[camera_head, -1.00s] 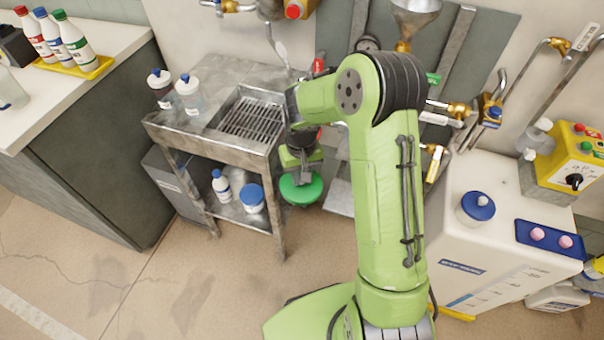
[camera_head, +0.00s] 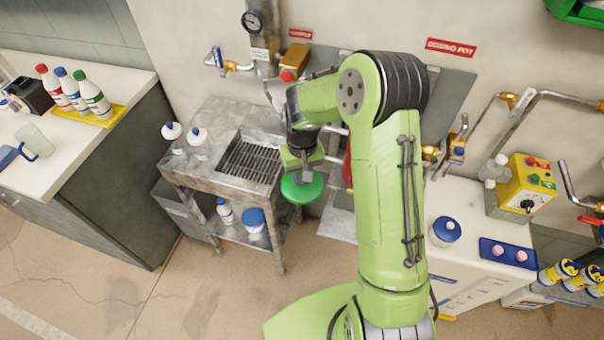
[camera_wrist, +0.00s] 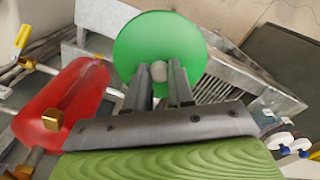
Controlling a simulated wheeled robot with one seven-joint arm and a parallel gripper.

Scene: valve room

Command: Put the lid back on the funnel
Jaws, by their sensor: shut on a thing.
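A round green lid (camera_head: 302,189) with a pale knob hangs from my gripper (camera_head: 304,166), just right of the metal sink bench. In the wrist view the lid (camera_wrist: 143,38) lies beyond the fingertips, and my gripper (camera_wrist: 160,78) is shut on its knob (camera_wrist: 159,71). The lid is in the air, apart from the bench. The funnel cannot be made out now in the head view; my arm covers part of the wall in the middle.
The metal bench (camera_head: 196,178) with a grated basin (camera_head: 249,163) and bottles stands left of the lid. A red object (camera_wrist: 62,105) is close to my gripper in the wrist view. A white tank with a blue cap (camera_head: 446,230) stands right of my arm. Open floor lies in front.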

